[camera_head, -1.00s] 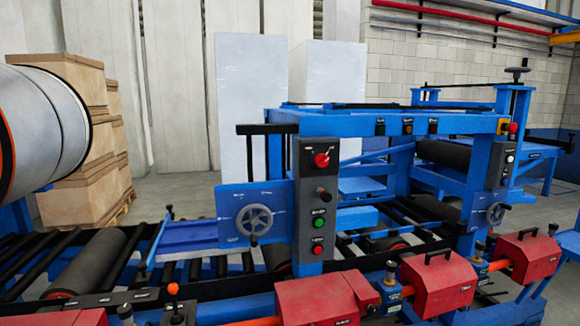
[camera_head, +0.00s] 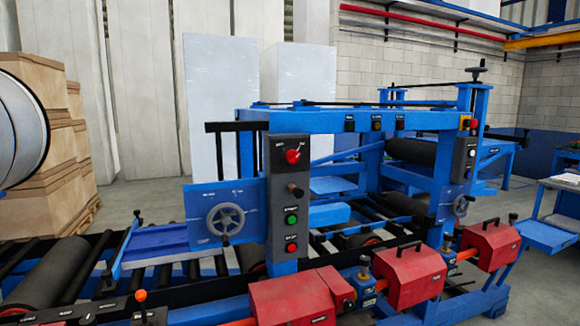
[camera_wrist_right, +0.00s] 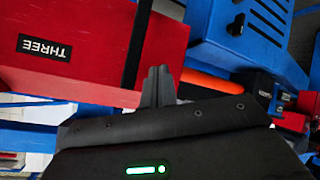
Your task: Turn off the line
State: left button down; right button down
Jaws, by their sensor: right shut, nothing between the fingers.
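The line is a blue roller machine. A grey control panel (camera_head: 281,205) on its near post carries a red rotary knob (camera_head: 292,156), a black knob (camera_head: 295,190), a green button (camera_head: 292,219) and a red button (camera_head: 291,247). A second grey panel (camera_head: 464,158) is on the right post, with a red button (camera_head: 473,124) above it. My right gripper (camera_wrist_right: 156,72) shows only in the right wrist view, shut and empty. It is in front of a red box marked THREE (camera_wrist_right: 75,80); I cannot tell whether they touch. My left gripper is not in view.
Red boxes (camera_head: 415,276) line the machine's front edge. A handwheel (camera_head: 226,219) sits left of the near panel. A large roll (camera_head: 22,125) and stacked cartons (camera_head: 50,180) stand at left. A blue table (camera_head: 550,237) stands at right.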

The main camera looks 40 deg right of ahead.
jog(key=w+d+r+n+t, duration=0.1)
jog(key=w+d+r+t, duration=0.1)
jog(key=r, duration=0.8)
jog(key=w+d+r+t, duration=0.2)
jog(key=r, duration=0.9)
jog(key=w+d+r+n+t, duration=0.1)
jog(key=w+d+r+t, duration=0.15)
jog(key=r, duration=0.75)
jog(key=n+t, duration=0.2)
jog(key=t, duration=0.2)
send_near(292, 161)
jog(key=a+r, duration=0.4)
jog(key=shift+s+a+f+g+b, duration=0.1)
jog(key=shift+s+a+g+b, duration=0.05)
jog(key=shift+s+g+b, duration=0.15)
jog(key=shift+w, duration=0.1)
jog(key=p+x, duration=0.1)
jog(key=x, duration=0.2)
jog(key=p+x, duration=0.2)
jog(key=x, duration=0.2)
jog(key=p+x, duration=0.1)
jog(key=x, duration=0.2)
jog(key=shift+w+r, duration=0.1)
jog(key=shift+r, duration=0.2)
jog(key=d+f, duration=0.1)
jog(key=s+d+f, duration=0.1)
jog(key=d+f+p, duration=0.1)
jog(key=shift+s+f, duration=0.15)
jog(key=shift+s, duration=0.1)
jog(key=shift+w, duration=0.1)
